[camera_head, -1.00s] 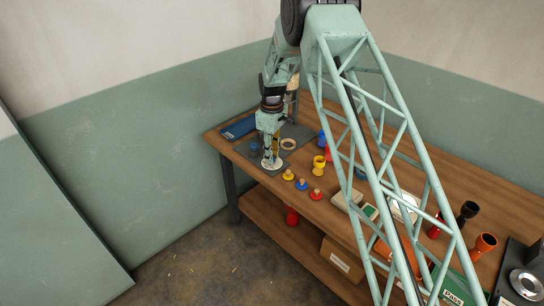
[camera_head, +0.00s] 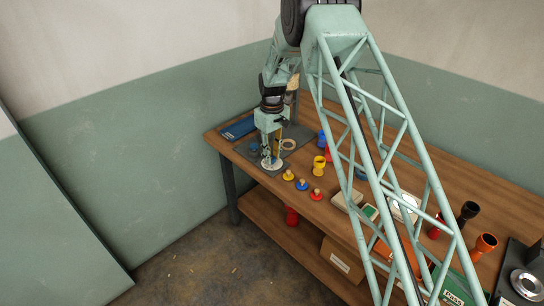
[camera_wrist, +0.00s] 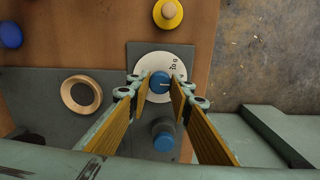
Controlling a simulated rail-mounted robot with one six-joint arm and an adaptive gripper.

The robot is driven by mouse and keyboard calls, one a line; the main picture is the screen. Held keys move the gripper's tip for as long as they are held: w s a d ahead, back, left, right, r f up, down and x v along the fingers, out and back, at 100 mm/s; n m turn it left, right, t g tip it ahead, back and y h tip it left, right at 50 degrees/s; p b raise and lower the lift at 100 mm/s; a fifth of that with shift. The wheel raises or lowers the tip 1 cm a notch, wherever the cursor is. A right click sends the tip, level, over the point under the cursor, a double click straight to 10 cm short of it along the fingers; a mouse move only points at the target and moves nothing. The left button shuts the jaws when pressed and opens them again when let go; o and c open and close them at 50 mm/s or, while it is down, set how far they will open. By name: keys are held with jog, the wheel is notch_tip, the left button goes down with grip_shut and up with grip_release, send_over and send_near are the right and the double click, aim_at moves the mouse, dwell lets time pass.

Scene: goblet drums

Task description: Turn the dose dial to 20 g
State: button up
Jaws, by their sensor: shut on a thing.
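The dose dial is a white disc (camera_wrist: 183,55) with dark printed marks and a blue knob (camera_wrist: 159,82) at its middle. A pale pointer line on the knob points right in the wrist view. My gripper (camera_wrist: 160,88) is shut on the blue knob, one finger on each side. In the head view, the white disc (camera_head: 272,165) lies at the table's near left end, with my gripper (camera_head: 271,159) over it, hiding the knob.
A blue-topped cylinder (camera_wrist: 163,139) stands close beside the dial on the grey mat (camera_wrist: 110,62). A wooden ring (camera_wrist: 80,93) lies on the mat. Yellow, blue and red pieces (camera_head: 302,184) line the table near the dial. A yellow goblet drum (camera_head: 319,165) stands behind them.

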jog(key=o, duration=0.9)
jog(key=shift+r, duration=6)
